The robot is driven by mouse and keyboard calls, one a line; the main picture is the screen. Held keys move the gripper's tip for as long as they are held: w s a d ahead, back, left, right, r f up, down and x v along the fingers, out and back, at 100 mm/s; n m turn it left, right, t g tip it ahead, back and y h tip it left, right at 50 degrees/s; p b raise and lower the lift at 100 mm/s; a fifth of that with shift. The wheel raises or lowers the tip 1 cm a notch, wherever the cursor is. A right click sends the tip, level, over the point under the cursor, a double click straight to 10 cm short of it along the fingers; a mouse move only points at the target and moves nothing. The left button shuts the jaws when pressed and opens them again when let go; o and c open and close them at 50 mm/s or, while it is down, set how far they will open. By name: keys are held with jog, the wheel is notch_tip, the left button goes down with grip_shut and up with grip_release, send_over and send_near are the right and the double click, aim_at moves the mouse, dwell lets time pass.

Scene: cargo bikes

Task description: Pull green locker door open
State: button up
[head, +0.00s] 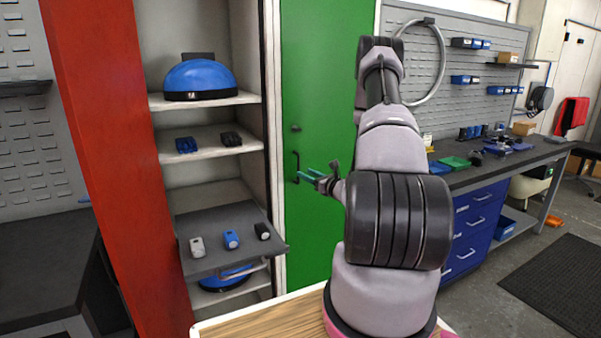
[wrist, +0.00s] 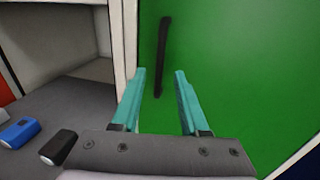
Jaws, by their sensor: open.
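The green locker door (head: 316,80) stands upright in the middle of the head view and looks closed. Its black bar handle (head: 296,167) is vertical, near the door's left edge, below a small dark knob (head: 296,128). My gripper (head: 303,175) is at handle height, close to the right of the handle in the head view. In the wrist view the two teal fingers of my gripper (wrist: 159,76) are apart and empty. There the handle (wrist: 162,55) stands ahead, its lower end between the fingertips in the picture. I cannot tell whether anything touches.
Left of the door, an open red-sided locker has shelves with a blue helmet (head: 200,79) and small blue and black items. A grey pull-out tray (head: 206,259) juts out below, near the handle. A workbench with blue drawers (head: 472,232) stands at the right.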

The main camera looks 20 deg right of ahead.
jog(key=shift+x, duration=2)
grip_shut()
